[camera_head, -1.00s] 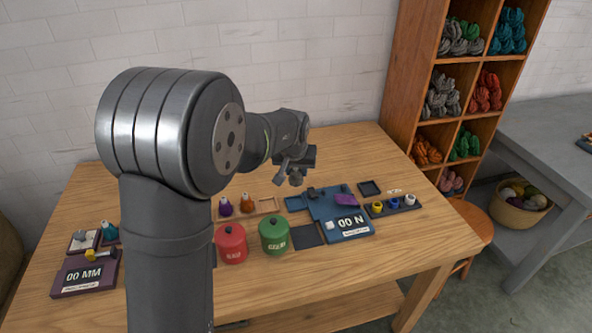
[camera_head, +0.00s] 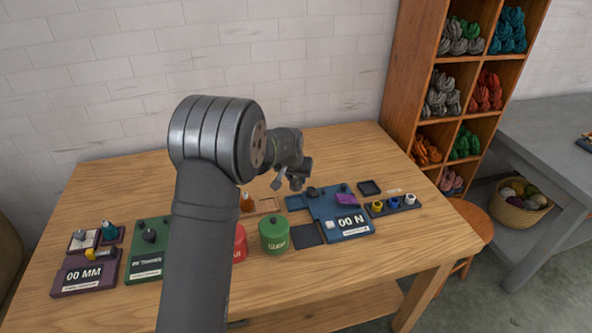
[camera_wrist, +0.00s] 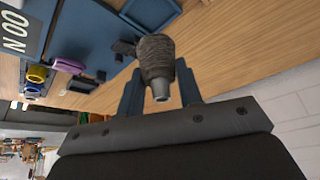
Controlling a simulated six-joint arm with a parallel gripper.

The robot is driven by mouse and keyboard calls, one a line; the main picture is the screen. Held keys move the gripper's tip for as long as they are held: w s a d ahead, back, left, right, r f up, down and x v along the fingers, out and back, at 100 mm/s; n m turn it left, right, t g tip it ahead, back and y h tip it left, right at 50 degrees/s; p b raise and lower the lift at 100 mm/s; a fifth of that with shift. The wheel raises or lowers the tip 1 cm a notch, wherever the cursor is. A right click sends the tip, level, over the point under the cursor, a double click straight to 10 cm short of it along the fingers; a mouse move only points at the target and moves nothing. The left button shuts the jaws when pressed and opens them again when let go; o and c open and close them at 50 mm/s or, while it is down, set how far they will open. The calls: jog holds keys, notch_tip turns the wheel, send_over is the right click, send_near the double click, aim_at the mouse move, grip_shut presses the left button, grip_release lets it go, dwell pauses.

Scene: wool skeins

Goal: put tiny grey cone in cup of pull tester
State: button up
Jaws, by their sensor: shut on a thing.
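My gripper (camera_head: 296,183) hangs above the table just left of the pull tester. In the wrist view its jaws are shut on a tiny grey cone (camera_wrist: 156,62), a ribbed wound body with a pale tip pointing toward the camera. The pull tester (camera_head: 350,237) is a blue board with a "00 N" display and a purple piece (camera_head: 346,199) on it. It also shows at the upper left of the wrist view, with the display (camera_wrist: 17,36). I cannot make out its cup clearly.
Right of the tester is a dark tray (camera_head: 408,208) with yellow, blue and white pieces. A green canister (camera_head: 274,236) and a partly hidden red canister (camera_head: 240,245) stand in front. A green board (camera_head: 147,265) and a purple "00 MM" gauge (camera_head: 84,278) lie left.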

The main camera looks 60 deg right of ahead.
jog(key=shift+f, duration=1.65)
jog(key=shift+f, duration=0.55)
jog(key=shift+f, duration=0.6)
jog(key=shift+f, duration=0.45)
dwell(0.6)
jog(key=o, duration=1.1)
jog(key=shift+c, duration=0.2)
jog(key=shift+o, duration=0.4)
